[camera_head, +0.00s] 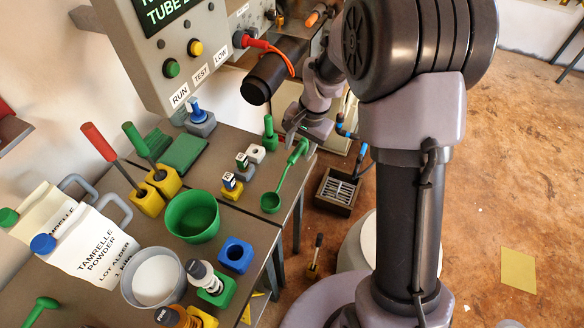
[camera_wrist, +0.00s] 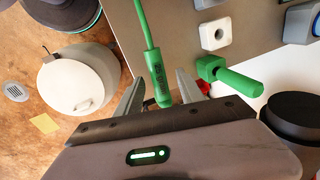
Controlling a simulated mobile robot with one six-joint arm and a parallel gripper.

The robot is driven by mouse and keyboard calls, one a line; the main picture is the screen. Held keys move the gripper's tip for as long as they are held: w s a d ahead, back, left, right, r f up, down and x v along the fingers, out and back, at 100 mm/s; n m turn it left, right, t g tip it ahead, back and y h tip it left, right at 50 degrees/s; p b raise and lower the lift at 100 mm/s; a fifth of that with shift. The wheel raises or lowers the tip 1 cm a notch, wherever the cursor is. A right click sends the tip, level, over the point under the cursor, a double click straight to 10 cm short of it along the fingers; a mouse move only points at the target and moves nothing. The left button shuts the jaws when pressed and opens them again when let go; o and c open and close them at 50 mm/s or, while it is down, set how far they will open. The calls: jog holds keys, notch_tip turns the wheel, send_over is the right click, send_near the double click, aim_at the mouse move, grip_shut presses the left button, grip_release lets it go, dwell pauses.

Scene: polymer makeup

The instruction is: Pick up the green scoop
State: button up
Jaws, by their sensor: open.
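The green scoop lies on the grey table near its right edge. In the head view its round bowl (camera_head: 270,202) points to the front and its handle (camera_head: 296,155) runs back toward my gripper (camera_head: 304,130). In the wrist view the thick grip of the scoop (camera_wrist: 158,75) lies between my gripper's two grey fingers (camera_wrist: 162,86). The fingers are apart, with a visible gap on each side of the grip. The bowl is outside the wrist view.
A green peg-like handle in a green block (camera_wrist: 235,87) stands close to the right finger. A white block with a hole (camera_wrist: 215,34) is beyond it. In the head view, a green bowl (camera_head: 193,217) and small vial blocks (camera_head: 232,183) stand left of the scoop.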

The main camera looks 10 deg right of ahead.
jog(key=shift+w+f, duration=0.15)
jog(key=shift+f, duration=0.75)
jog(key=shift+r, duration=0.15)
grip_shut()
jog(key=shift+r, duration=0.1)
